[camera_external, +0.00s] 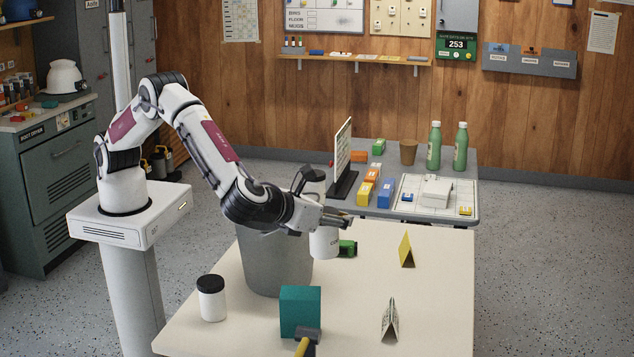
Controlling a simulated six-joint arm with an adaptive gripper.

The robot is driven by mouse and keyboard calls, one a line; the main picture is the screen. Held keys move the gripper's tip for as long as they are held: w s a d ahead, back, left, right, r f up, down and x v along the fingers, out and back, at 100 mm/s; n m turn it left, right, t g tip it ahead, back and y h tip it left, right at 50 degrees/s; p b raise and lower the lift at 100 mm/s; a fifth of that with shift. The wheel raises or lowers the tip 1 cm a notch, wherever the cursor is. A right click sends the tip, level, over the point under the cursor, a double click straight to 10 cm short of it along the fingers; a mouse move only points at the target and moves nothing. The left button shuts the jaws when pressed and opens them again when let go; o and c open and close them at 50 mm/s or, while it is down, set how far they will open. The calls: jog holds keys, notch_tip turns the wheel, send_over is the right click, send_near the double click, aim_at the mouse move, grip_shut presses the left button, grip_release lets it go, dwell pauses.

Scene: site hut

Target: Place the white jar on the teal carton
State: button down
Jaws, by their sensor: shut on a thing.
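A white jar (324,243) hangs upright under my gripper (335,219), which is shut on its top. My fingers hide the top of this jar. The jar is beside the grey bin (262,268), at its right, and I cannot tell how high it is above the table. The teal carton (300,308) stands upright on the near part of the cream table, nearer the camera than the held jar, and nothing is on its top. A second white jar (212,304) with a black lid stands on the table to the left of the carton.
A hammer (306,336) with a yellow handle is right in front of the carton. A green-and-black object (347,248) is beside the held jar. A yellow tent card (406,250) and a printed tent card (390,318) stand at the right. The cream table (440,290) is clear between them.

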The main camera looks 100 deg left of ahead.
aim_at(313, 242)
jog(key=shift+m+t+h, duration=0.5)
jog(key=shift+m+h, duration=0.1)
jog(key=shift+m, duration=0.2)
jog(key=v, duration=0.4)
jog(key=w+d+v, duration=0.1)
jog(key=v, duration=0.1)
jog(key=shift+s+d+r, duration=0.1)
jog(key=shift+s+r, duration=0.05)
jog(key=shift+r, duration=0.05)
jog(key=shift+s, duration=0.15)
jog(key=shift+s+f, duration=0.15)
jog(key=shift+f, duration=0.25)
jog(key=shift+f, duration=3.15)
jog(key=shift+f, duration=1.85)
jog(key=shift+f, duration=0.15)
